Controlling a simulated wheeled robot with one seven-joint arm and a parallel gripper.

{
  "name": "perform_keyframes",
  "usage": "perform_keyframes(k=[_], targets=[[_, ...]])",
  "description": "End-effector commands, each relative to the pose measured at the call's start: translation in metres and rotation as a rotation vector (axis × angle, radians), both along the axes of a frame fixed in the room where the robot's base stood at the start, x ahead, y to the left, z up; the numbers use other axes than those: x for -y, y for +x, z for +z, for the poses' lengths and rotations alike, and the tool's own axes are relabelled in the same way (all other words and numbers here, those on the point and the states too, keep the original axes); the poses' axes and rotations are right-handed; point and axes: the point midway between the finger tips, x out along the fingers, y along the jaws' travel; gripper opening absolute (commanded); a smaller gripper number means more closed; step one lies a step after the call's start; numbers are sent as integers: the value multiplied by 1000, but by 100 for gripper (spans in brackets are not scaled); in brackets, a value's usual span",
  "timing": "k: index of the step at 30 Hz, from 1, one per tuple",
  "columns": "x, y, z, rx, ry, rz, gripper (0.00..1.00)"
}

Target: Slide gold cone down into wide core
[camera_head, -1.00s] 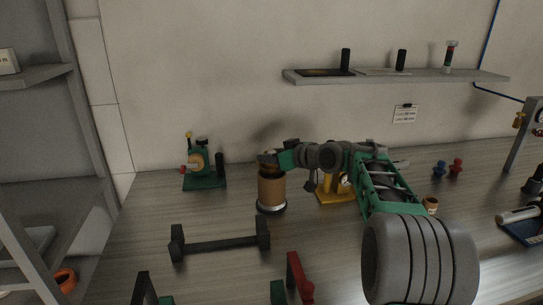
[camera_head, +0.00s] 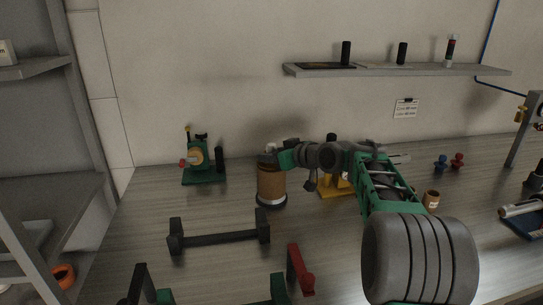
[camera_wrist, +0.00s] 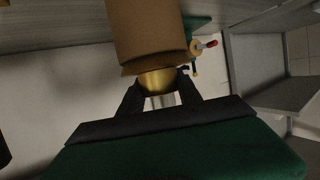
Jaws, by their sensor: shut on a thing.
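The wide core (camera_head: 271,187) is a brown cardboard tube standing upright on a dark round base with a pale ring, left of centre on the bench. My gripper (camera_head: 268,154) is at the top of the core, reaching in from the right. In the wrist view the gold cone (camera_wrist: 158,81) sits between the two dark fingers of my gripper (camera_wrist: 160,88), which are shut on it. The cone is right at the open end of the brown core (camera_wrist: 148,30). Part of the cone is hidden by the core's edge, and I cannot tell how deep it sits.
A green device (camera_head: 202,167) stands behind left. A yellow stand (camera_head: 335,187) is just right of the core, behind my arm. A black bar rack (camera_head: 220,238) lies in front. A wall shelf (camera_head: 400,73) hangs above.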

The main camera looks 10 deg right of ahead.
Motion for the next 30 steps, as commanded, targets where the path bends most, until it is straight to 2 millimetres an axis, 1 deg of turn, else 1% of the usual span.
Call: perform_keyframes(k=[1,8,9,18,26,29,30], targets=[[0,0,-5,-6,0,0,0],[0,0,-7,-11,1,0,0],[0,-1,-8,-11,1,0,42],[0,-1,-8,-12,2,0,66],[0,-1,-8,-12,2,0,66],[4,-5,-5,-11,1,-2,66],[6,-9,-3,-10,2,-2,66]])
